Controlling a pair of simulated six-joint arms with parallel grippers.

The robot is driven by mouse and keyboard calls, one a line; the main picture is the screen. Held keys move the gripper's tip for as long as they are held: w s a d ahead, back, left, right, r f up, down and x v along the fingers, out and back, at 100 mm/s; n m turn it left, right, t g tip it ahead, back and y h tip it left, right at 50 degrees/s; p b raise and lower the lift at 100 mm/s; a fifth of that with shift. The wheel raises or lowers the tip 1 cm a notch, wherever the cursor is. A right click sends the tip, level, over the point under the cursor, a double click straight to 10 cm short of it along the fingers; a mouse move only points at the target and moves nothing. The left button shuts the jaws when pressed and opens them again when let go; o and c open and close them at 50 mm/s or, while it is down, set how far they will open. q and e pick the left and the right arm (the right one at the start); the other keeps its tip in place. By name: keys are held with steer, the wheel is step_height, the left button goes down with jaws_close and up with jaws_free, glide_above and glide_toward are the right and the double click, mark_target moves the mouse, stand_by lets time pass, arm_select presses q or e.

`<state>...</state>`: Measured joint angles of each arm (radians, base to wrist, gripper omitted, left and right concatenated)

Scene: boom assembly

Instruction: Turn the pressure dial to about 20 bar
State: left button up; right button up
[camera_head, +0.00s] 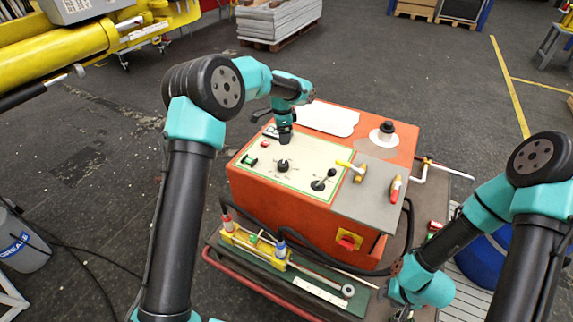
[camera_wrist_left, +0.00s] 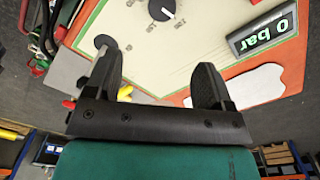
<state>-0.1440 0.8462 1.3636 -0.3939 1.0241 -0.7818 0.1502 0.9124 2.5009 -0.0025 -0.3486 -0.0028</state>
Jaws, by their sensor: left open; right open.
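The pressure dial is a round black knob (camera_head: 283,166) on the cream panel of the orange machine. The dial also shows at the top of the left wrist view (camera_wrist_left: 162,9), with a white pointer mark and tick labels around it. A display (camera_wrist_left: 264,28) in that view reads 0 bar in green. My left gripper (camera_head: 285,139) is above the panel, just behind the dial in the head view. In the left wrist view the left gripper (camera_wrist_left: 160,70) is open and empty, its fingers apart from the dial.
A black lever knob (camera_head: 320,184) stands on the panel right of the dial. A yellow-handled tool (camera_head: 355,170) and a red-handled tool (camera_head: 396,188) are on the grey plate. A black knob (camera_head: 386,129) rises at the back right. A yellow cylinder assembly (camera_head: 252,241) lies in front.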

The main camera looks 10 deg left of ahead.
mark_target(284, 163)
arm_select(q)
steer(key=shift+w+r+m, duration=0.25)
steer(key=shift+r+m, duration=0.35)
steer(key=shift+r, duration=0.05)
step_height(284, 163, down, 18)
steer(key=shift+s+d+r, duration=0.1)
steer(key=shift+r, duration=0.15)
stand_by(0.3)
steer(key=shift+c, duration=0.4)
steer(key=c, duration=0.8)
steer(key=shift+c, duration=0.2)
